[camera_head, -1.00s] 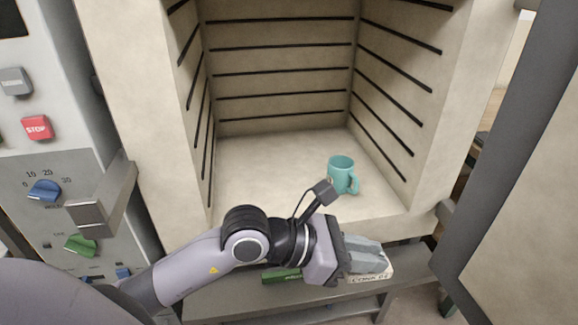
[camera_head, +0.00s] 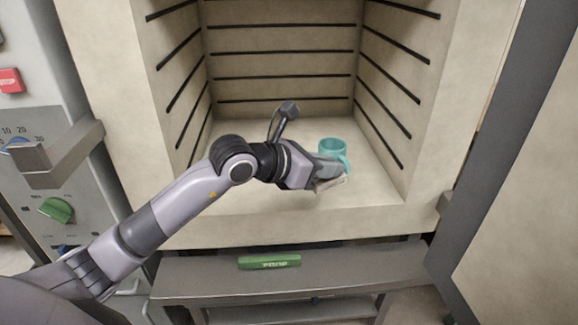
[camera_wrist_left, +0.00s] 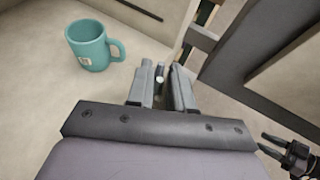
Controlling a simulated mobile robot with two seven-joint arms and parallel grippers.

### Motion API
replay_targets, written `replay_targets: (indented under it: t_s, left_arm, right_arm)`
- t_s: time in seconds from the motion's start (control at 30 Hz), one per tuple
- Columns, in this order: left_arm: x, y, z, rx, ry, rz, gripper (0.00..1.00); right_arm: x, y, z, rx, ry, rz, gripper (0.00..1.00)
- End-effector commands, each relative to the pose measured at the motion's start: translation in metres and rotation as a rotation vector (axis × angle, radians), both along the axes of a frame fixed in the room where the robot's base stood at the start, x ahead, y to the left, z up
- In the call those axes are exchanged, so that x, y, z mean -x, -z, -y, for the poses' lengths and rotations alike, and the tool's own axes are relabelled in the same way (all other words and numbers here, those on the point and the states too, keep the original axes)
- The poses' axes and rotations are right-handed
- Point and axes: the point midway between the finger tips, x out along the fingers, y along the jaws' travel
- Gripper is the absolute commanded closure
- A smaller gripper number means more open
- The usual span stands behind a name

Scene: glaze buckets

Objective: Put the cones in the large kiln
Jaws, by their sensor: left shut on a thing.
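The large kiln (camera_head: 278,228) stands open, its pale chamber lined with dark grooves. My left gripper (camera_head: 330,175) is inside the chamber, low over its floor near the front right. It is shut on a pale box of cones (camera_head: 331,186), mostly hidden by the fingers. The left wrist view shows the left fingers (camera_wrist_left: 164,85), with little of the box visible. A green box (camera_head: 270,262) with white lettering, too small to read, lies on the grey stand below the kiln mouth. A dark part, perhaps my right gripper (camera_wrist_left: 290,152), shows at the lower right of the left wrist view.
A teal mug (camera_head: 333,149) stands on the kiln floor just beyond my left gripper; it also shows in the left wrist view (camera_wrist_left: 90,46). The open kiln door (camera_head: 510,170) is at the right. The chamber floor's left side is clear. A control panel (camera_head: 40,190) is at the left.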

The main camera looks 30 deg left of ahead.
Motion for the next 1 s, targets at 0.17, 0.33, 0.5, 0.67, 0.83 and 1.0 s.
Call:
replay_targets:
  t_s: [0.17, 0.33, 0.5, 0.67, 0.83, 1.0]
  left_arm:
    - [-0.052, -0.013, -0.073, 0.0, -0.247, 0.011, 1.0]
    - [-0.076, -0.043, -0.135, 0.002, -0.456, 0.01, 1.0]
    - [-0.082, -0.07, -0.185, 0.004, -0.618, 0.006, 1.0]
    - [-0.082, -0.087, -0.212, 0.003, -0.706, 0.003, 1.0]
    - [-0.081, -0.083, -0.222, -0.001, -0.737, -0.001, 1.0]
    - [-0.081, -0.04, -0.222, -0.004, -0.737, -0.006, 1.0]
  right_arm:
    - [-0.006, 0.034, -0.01, -0.013, -0.022, 0.024, 0.57]
    - [-0.01, 0.05, -0.018, -0.022, -0.038, 0.039, 0.57]
    - [-0.012, 0.061, -0.024, -0.028, -0.051, 0.05, 0.57]
    - [-0.013, 0.064, -0.027, -0.032, -0.056, 0.058, 0.57]
    - [-0.014, 0.065, -0.029, -0.035, -0.063, 0.064, 0.57]
    - [-0.017, 0.063, -0.036, -0.039, -0.078, 0.088, 0.57]
